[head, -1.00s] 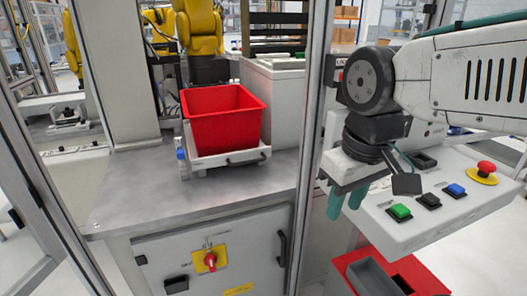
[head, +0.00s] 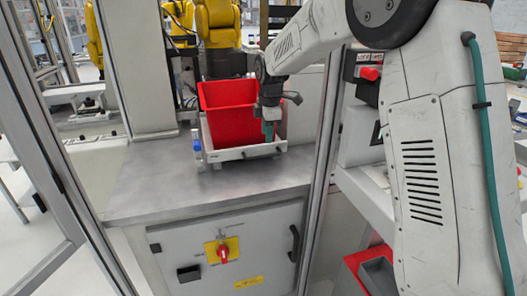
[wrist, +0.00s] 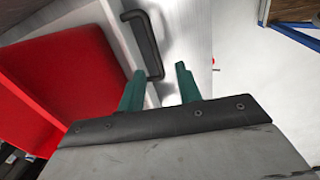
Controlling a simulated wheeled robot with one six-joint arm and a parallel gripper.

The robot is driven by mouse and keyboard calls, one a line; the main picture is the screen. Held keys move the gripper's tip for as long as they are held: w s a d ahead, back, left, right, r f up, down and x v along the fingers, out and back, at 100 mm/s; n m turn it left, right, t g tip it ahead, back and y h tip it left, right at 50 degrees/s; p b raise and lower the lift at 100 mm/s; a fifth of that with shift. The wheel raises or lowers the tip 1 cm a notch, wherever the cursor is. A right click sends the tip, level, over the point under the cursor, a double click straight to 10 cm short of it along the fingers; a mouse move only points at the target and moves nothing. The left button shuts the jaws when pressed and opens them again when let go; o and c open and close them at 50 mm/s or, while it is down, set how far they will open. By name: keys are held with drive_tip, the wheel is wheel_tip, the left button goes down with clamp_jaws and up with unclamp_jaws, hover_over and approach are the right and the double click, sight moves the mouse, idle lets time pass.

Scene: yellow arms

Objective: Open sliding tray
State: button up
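The white sliding tray (head: 238,154) sits on the grey counter and carries a red bin (head: 226,96). My gripper (head: 270,131) is at the tray's front right, in front of the bin. In the wrist view, my two teal fingers (wrist: 159,80) are spread apart. The tray's black bar handle (wrist: 143,38) stands out from its white front. One end of the handle shows between the fingertips in the picture; I cannot tell whether they touch it. The arm hides the tray's right side in the head view.
The grey counter (head: 150,184) is clear in front and left of the tray. A metal frame post (head: 318,190) stands to the right. A cabinet door with a red rotary switch (head: 222,252) is below. A yellow arm (head: 216,25) stands behind the bin.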

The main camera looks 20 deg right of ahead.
sight(264, 156)
drive_tip(key=shift+n, duration=0.3)
drive_tip(key=w+f, duration=0.1)
drive_tip(key=f, duration=0.2)
drive_tip(key=w+f, duration=0.1)
drive_tip(key=f, duration=0.4)
drive_tip(key=shift+w+a+f, duration=0.15)
drive_tip(key=shift+w+f, duration=0.2)
drive_tip(key=shift+w, duration=0.05)
clamp_jaws()
